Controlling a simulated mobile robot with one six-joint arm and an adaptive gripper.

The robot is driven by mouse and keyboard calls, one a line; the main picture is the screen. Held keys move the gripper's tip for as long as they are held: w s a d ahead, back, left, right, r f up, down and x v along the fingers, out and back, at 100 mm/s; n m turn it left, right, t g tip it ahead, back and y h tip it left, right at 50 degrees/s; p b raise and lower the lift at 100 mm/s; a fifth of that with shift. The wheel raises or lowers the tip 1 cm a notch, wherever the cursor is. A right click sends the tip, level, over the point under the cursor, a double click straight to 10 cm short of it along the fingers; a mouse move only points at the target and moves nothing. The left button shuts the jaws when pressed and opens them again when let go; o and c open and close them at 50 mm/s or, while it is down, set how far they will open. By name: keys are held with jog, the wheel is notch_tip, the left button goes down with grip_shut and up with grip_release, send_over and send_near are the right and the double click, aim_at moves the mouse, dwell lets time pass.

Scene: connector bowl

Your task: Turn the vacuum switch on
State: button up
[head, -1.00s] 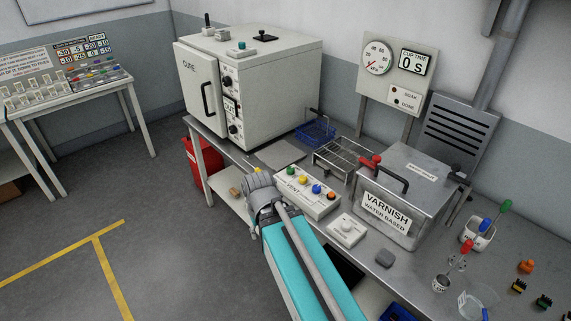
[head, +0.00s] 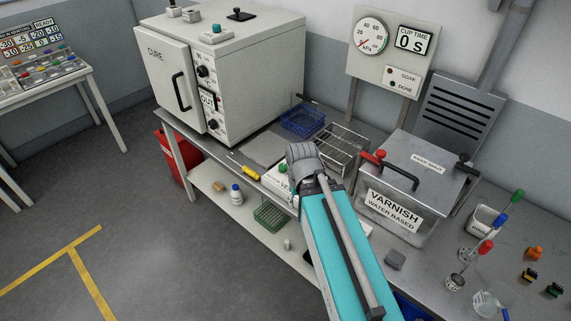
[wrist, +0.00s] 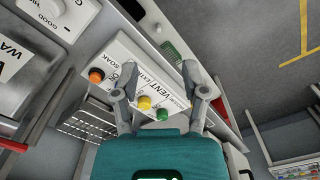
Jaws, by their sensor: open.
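A white control box (head: 279,181) stands on the steel bench, mostly hidden behind my arm in the head view; its green button (head: 283,168) shows at the left end. In the wrist view the box (wrist: 124,62) lies below my gripper (wrist: 159,72), with orange (wrist: 96,75), yellow (wrist: 144,102) and green (wrist: 162,114) buttons. Labels SOAK and VENT are readable; no vacuum label is clear. My gripper is open, its fingers spread over the box, with nothing between them. Contact with the box cannot be told. The dial gauge (head: 371,36) is on the wall panel.
The lidded varnish tank (head: 407,200) stands to the right, a wire rack (head: 339,148) and blue basket (head: 302,121) behind. The CURE oven (head: 225,75) is at the left. A yellow-handled tool (head: 250,173) lies near the bench's front edge.

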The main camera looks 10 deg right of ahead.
jog(key=o, duration=0.4)
jog(key=shift+w, duration=0.2)
jog(key=shift+n, duration=0.9)
jog(key=w, duration=0.5)
jog(key=w+d, duration=0.1)
jog(key=w, duration=0.2)
jog(key=shift+w+d, duration=0.1)
jog(key=shift+w, duration=0.05)
jog(key=n, duration=0.5)
send_over(283, 166)
jog(key=shift+w+r, duration=0.1)
notch_tip(283, 166, down, 14)
jog(key=b, duration=1.3)
jog(key=shift+r+b, duration=0.1)
jog(key=shift+b, duration=0.2)
